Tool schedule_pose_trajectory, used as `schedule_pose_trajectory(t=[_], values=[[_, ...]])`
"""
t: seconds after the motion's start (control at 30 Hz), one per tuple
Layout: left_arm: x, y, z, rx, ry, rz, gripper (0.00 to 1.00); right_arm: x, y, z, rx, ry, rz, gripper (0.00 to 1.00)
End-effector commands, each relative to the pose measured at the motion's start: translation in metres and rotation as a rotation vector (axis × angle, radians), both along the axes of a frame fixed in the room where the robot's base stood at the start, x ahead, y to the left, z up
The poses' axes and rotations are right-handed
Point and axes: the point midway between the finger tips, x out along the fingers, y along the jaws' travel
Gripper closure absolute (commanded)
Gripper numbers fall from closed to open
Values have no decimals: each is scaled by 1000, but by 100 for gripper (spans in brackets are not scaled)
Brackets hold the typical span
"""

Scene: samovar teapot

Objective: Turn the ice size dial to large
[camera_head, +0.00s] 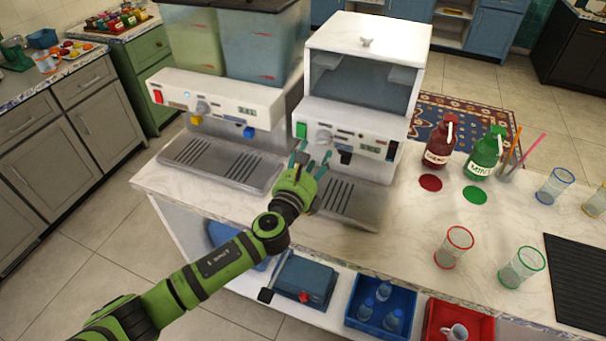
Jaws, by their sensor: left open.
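The white ice machine (368,38) stands upright at the back middle of the counter, with a grey drip tray at its foot. Its front panel carries a green switch (301,130), a round pale dial (323,136) and a small display. The size marks are too small to read. My left gripper (311,160) is open and empty in front of the panel, its fingers pointing up just below and left of the dial. I cannot tell whether a finger touches the dial. My right gripper is not in view.
A twin-tank drink dispenser (217,99) stands close to the left. Red (439,144) and green (484,156) syrup bottles stand to the right. Rimmed glasses (453,247) and a black ribbed mat (577,277) lie further right. The counter's front middle is clear.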

Motion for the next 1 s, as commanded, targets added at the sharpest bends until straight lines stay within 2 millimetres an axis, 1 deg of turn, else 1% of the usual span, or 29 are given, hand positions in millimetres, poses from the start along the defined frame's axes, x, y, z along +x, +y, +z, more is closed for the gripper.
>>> schedule_pose_trajectory(t=[0.03, 0.2, 0.3, 0.4, 0.57, 1.0], values=[[-11, 3, -1, 0, 3, -2, 45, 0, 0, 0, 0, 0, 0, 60], [-40, 13, 0, 0, 2, -2, 45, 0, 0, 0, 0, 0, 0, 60], [-53, 17, 0, 1, 0, -1, 45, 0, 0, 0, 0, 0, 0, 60], [-61, 20, 0, 1, 0, 0, 45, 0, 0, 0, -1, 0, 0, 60], [-65, 21, 1, 1, -1, 0, 45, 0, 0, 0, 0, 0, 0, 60], [-65, 21, 0, -7, 3, 3, 45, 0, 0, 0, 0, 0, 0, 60]])
